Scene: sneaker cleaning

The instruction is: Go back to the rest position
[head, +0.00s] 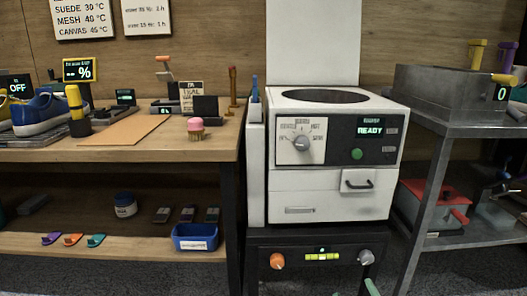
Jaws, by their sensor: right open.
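Much of my right arm is outside the picture. My left gripper is not in view.
A white machine (290,188) reading READY stands in the middle. A wooden workbench (216,150) at left holds a blue sneaker (42,112) and a pink-topped brush (195,126). A blue bin (196,238) sits on its lower shelf. A metal basin (440,92) stands at right.

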